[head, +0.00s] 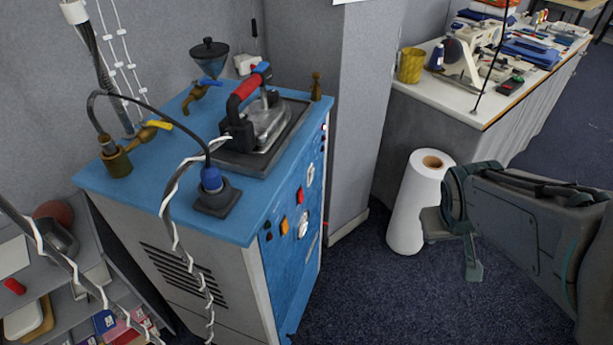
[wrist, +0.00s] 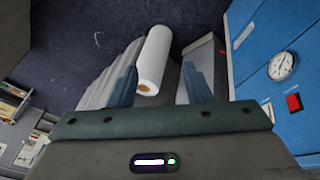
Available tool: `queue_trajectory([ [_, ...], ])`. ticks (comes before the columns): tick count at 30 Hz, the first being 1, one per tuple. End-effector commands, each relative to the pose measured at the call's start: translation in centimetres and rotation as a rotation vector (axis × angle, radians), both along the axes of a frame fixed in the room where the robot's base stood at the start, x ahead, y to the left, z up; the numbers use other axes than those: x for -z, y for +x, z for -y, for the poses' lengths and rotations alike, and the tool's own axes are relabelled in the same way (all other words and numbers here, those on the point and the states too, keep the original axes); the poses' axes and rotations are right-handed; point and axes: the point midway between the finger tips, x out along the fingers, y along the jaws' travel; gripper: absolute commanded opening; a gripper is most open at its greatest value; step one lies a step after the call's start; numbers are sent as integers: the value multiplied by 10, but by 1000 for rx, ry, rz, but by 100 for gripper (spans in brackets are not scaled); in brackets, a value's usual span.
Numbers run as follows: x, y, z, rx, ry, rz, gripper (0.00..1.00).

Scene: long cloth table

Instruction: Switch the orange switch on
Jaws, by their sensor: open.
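The orange switch (head: 284,225) is a small block on the blue front panel (head: 275,270) of the ironing machine, in the head view. It is too small to tell which way it is set. A red switch (head: 299,196) sits above and right of it; a red switch (wrist: 293,103) also shows at the right of the wrist view, below a round gauge. I cannot pick out the orange switch there. My gripper (head: 450,246) is to the right of the panel, apart from it, in front of a white roll. Its two fingers (wrist: 160,88) are spread and empty.
The white roll (head: 408,205) stands on the dark floor between my gripper and the grey pillar (head: 365,90). An iron (head: 262,122) and a cable plug (head: 211,180) are on the machine's blue top. A sewing table (head: 440,95) is behind. Floor before the panel is clear.

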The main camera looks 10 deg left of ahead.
Motion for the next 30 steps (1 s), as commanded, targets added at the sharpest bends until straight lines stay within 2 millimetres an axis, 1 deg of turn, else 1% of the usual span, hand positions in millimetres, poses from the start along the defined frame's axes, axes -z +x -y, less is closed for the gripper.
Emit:
queue_trajectory([
  [1, 3, 18, 6, -55, -43, 11, 45],
  [3, 10, 43, 8, -159, -91, 45, 45],
  [6, 26, 74, 2, -322, -120, 89, 45],
  [8, 37, 90, -6, -425, -114, 115, 45],
  [9, 45, 98, -13, -495, -98, 131, 45],
  [11, 57, 107, -26, -600, -62, 155, 45],
  [13, 71, 112, -45, -723, 1, 187, 45],
  [15, 83, 112, -67, -841, 89, 224, 45],
  [17, 91, 107, -87, -935, 181, 257, 45],
  [19, 96, 97, -109, -1032, 299, 300, 45],
  [21, 96, 85, -130, -1114, 420, 344, 45],
  [24, 91, 67, -152, -1199, 575, 401, 45],
  [27, 84, 52, -165, -1253, 691, 444, 45],
  [30, 79, 43, -172, -1280, 759, 469, 45],
])
